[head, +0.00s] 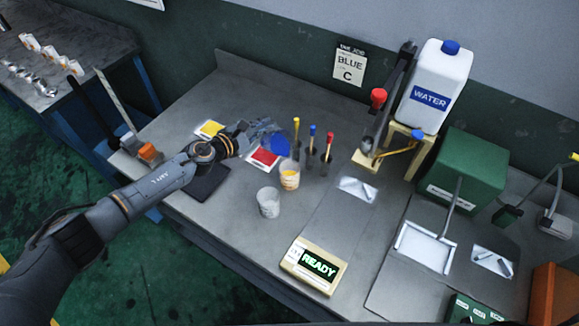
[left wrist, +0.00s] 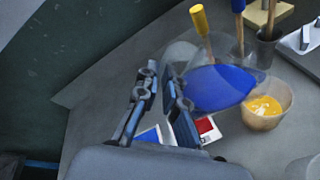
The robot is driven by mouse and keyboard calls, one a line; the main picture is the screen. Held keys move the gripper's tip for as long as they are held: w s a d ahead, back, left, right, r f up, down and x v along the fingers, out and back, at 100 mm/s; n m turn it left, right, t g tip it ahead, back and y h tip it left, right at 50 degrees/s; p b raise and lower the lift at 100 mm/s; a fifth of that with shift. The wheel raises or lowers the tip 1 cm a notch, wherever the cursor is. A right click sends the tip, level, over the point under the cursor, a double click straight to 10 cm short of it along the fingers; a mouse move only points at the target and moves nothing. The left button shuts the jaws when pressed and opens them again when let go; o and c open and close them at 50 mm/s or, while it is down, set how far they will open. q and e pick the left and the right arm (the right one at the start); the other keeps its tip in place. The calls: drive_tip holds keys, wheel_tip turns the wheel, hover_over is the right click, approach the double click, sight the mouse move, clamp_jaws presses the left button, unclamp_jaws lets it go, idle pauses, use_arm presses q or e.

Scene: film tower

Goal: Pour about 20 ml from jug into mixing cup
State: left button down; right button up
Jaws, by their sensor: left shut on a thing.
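My left gripper (head: 262,133) is shut on a clear jug holding blue liquid (head: 281,146). In the left wrist view, the fingers (left wrist: 165,95) grip the jug's left side, and the blue liquid (left wrist: 215,88) lies in its lower part. The jug appears held above the bench, just behind and left of a cup with yellow-orange contents (head: 290,179); that cup also shows in the left wrist view (left wrist: 265,106). An empty-looking clear cup (head: 268,204) stands in front of it. I cannot tell which cup is the mixing cup. My right gripper is not in view.
Yellow, blue and red-handled tools (head: 312,145) stand in dark pots behind the cups. A red card (head: 262,158) and a yellow card (head: 210,129) lie on the bench. A READY display (head: 318,265) sits in front. A white WATER container (head: 435,90) stands right.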

use_arm(q)
drive_tip(key=shift+s+d+m+t+b, duration=0.15)
drive_tip(key=shift+s+m+t+b, duration=0.15)
drive_tip(key=shift+m, duration=0.1)
idle(0.6)
drive_tip(key=shift+d+r, duration=0.1)
drive_tip(key=shift+r, duration=0.15)
idle(2.0)
drive_tip(key=shift+w+a+n+g+p, duration=0.4)
drive_tip(key=shift+w+n+p, duration=0.1)
drive_tip(key=shift+n, duration=0.1)
drive_tip(key=f+b, duration=0.1)
drive_tip(key=w+f+n+b, duration=0.1)
drive_tip(key=a+f+g+b, duration=0.1)
drive_tip(key=shift+w+n, duration=0.3)
drive_tip(key=shift+n, duration=0.1)
drive_tip(key=shift+s, duration=0.1)
